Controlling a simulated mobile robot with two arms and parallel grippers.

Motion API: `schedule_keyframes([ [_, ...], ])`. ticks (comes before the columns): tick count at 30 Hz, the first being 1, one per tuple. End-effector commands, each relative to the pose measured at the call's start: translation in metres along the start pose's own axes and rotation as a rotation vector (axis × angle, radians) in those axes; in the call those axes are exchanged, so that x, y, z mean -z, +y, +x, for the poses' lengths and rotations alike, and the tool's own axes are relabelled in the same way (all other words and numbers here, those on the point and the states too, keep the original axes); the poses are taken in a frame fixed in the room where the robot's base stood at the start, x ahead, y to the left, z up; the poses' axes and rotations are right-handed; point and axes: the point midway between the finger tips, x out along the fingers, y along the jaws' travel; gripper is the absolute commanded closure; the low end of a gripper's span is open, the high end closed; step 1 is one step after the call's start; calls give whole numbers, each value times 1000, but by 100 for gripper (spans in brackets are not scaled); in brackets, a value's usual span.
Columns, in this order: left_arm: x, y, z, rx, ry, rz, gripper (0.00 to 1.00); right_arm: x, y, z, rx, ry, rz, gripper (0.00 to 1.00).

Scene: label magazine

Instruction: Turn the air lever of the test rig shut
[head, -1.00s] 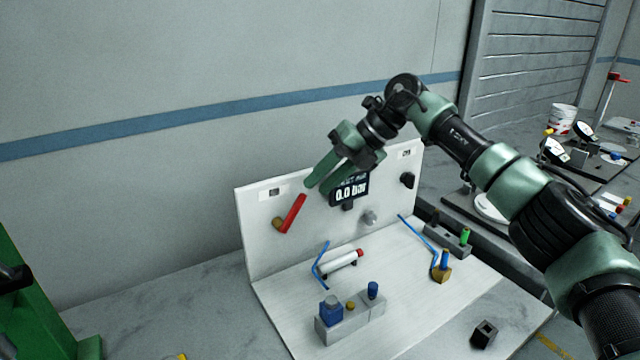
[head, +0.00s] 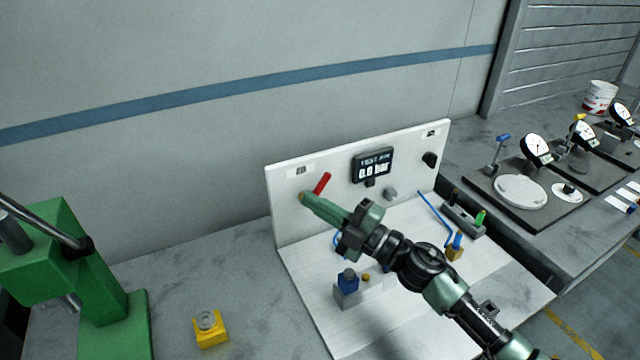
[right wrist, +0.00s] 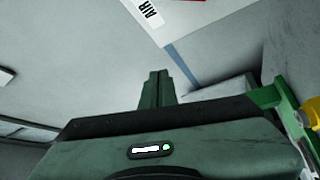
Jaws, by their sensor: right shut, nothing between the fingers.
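The red air lever (head: 322,183) is on the upright white panel of the test rig (head: 285,222), left of the display. It slants up and to the right from its brass pivot (head: 302,197). My right gripper (head: 307,199) is shut and empty. Its fingertips appear at the lever's lower end, in front of or beside the pivot; I cannot tell whether they touch. My left gripper is out of view.
The display (head: 373,166) reads 0.0 bar. A black knob (head: 430,160) is at the panel's right. A grey block with a blue part (head: 348,283) stands on the rig's base under my arm. A green press (head: 70,265) and a yellow block (head: 210,328) are at the left.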

Motion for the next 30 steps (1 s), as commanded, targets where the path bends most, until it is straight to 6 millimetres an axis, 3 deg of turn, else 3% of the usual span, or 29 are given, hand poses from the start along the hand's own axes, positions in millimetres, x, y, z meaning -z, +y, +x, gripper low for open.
schedule_keyframes([
  [3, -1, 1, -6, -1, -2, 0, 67, -8, -2, -30, -63, -129, 119, 100],
  [6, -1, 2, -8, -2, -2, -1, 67, -14, -4, -47, -92, -200, 176, 100],
  [11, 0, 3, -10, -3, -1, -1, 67, -19, -3, -54, -110, -240, 206, 100],
  [17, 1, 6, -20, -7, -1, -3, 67, -24, 1, -26, -111, -238, 206, 100],
  [27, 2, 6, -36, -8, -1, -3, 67, -42, 6, 44, -109, -238, 207, 100],
  [30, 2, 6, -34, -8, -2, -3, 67, -58, -3, 31, -106, -242, 207, 100],
])
